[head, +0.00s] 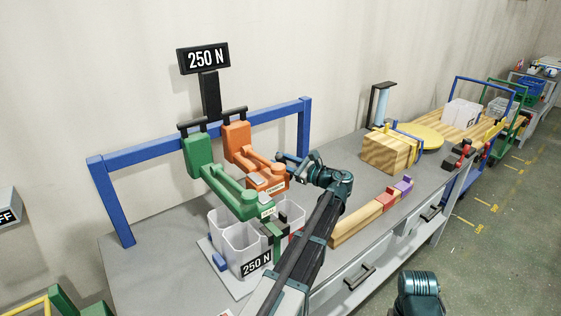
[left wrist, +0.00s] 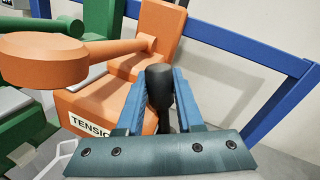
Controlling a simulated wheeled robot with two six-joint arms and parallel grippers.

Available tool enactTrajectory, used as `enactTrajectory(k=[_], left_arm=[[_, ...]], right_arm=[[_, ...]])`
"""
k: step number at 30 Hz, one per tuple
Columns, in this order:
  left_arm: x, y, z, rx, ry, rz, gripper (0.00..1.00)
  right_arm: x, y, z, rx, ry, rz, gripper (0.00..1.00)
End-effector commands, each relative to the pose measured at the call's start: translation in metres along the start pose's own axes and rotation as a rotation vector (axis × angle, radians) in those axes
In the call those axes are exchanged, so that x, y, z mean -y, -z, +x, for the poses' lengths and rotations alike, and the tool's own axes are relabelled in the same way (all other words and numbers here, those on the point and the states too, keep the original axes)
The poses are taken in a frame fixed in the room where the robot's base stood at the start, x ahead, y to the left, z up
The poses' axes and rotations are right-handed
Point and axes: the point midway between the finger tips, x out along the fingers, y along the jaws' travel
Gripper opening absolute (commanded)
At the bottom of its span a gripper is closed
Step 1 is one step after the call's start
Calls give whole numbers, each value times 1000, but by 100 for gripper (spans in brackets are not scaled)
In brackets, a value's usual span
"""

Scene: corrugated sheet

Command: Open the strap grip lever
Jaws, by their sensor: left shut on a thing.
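An orange lever tool (head: 258,172) hangs from the blue frame beside a green lever tool (head: 225,185). In the left wrist view the orange tool (left wrist: 98,108) has a label starting "TENSIO"; the green tool (left wrist: 22,122) is partly cut off at the left edge. The label on the green tool is too small to read. My left gripper (head: 284,159) is at the right side of the orange tool. In the left wrist view its blue fingers (left wrist: 153,98) are closed around a black rounded handle (left wrist: 159,84). Where that handle attaches is hidden.
Clear bins (head: 240,245) with a "250 N" label stand below the tools. A blue frame (head: 120,163) spans behind them, with a "250 N" sign (head: 203,58) above. A wooden bar (head: 352,222), a wooden block (head: 385,153) and a yellow disc (head: 424,138) lie to the right.

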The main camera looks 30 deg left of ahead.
Motion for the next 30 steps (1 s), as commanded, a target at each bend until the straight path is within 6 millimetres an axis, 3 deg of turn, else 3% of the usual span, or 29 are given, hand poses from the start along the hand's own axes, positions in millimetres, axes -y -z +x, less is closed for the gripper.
enactTrajectory(k=[8,30], left_arm=[[10,3,-4,32,13,117,0],[49,19,-16,173,68,647,0]], right_arm=[[1,0,6,0,0,0,0],[4,2,38,0,0,-1,0]])
